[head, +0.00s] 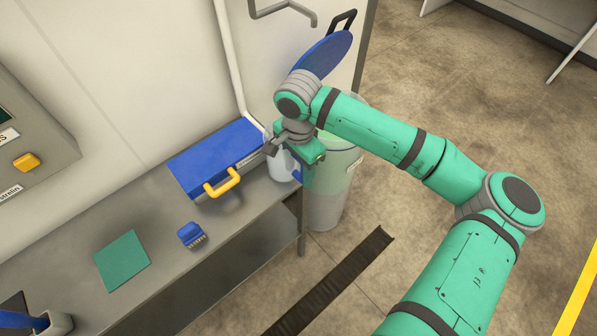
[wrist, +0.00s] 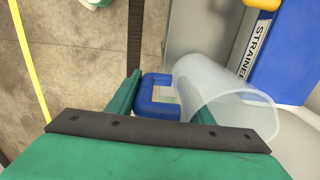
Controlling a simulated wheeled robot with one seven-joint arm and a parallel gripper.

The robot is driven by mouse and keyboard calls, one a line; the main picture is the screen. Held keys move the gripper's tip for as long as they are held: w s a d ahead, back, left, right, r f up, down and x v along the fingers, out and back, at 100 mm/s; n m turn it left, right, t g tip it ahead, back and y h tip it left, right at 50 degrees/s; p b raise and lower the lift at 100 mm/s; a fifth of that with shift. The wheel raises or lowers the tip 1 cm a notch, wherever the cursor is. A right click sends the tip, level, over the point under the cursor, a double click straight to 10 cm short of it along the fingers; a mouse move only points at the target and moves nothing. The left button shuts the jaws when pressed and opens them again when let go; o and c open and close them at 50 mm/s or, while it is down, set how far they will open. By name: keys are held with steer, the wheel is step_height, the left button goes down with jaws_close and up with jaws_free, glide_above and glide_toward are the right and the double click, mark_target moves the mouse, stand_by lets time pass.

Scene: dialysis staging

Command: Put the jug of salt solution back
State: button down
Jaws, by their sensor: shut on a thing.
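The jug (head: 281,167) is translucent white with a blue handle. It is at the right end of the grey table, between the blue case and the tall bin. My gripper (head: 298,150) is shut on its handle, and my wrist and fingers hide part of the jug. In the wrist view the jug (wrist: 232,97) shows its wide open mouth, and its blue handle (wrist: 158,85) is between my green fingers (wrist: 164,102). I cannot tell whether the jug touches the table.
The blue case (head: 215,155) with a yellow handle, a blue block (head: 191,235) and a green mat (head: 122,261) are on the table (head: 165,210). The tall bin (head: 328,205) stands beside the table end, with a raised blue lid (head: 322,54). A dark strip (head: 335,280) crosses the floor.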

steer(key=shift+f, duration=0.7)
steer(key=shift+f, duration=0.1)
steer(key=c, duration=0.9)
jaws_free()
step_height(320, 180, up, 12)
steer(key=shift+r, duration=0.15)
